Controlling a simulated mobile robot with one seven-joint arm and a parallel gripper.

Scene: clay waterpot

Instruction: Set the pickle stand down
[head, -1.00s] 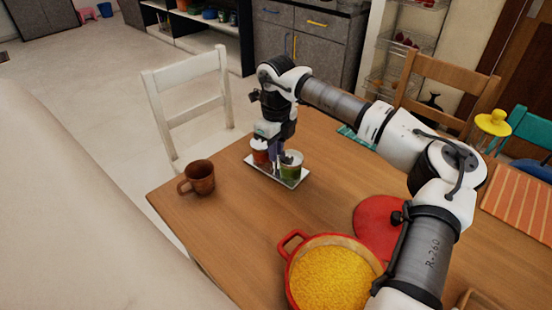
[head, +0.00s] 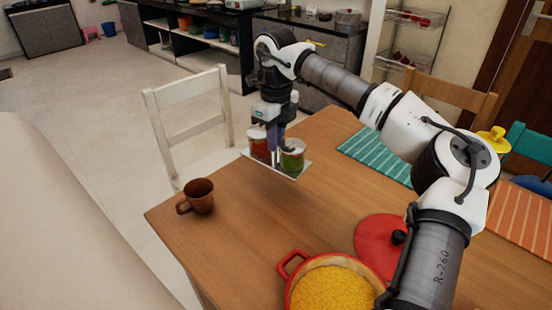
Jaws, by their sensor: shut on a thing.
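The pickle stand is a small pale tray (head: 262,165) carrying a jar of red pickle (head: 258,150) on the left and a jar of green pickle (head: 292,160) on the right. My gripper (head: 276,152) points down between the two jars and is shut on the stand. Its fingertips and the stand's handle are partly hidden by the jars. The stand looks roughly level and held above the far left part of the wooden table (head: 290,215).
A brown clay mug (head: 200,196) stands near the table's left edge. A red pot of yellow food (head: 330,290), a red lid (head: 378,250) and a teal striped mat (head: 375,155) lie to the right. A white chair (head: 190,128) stands behind. The table between mug and pot is bare.

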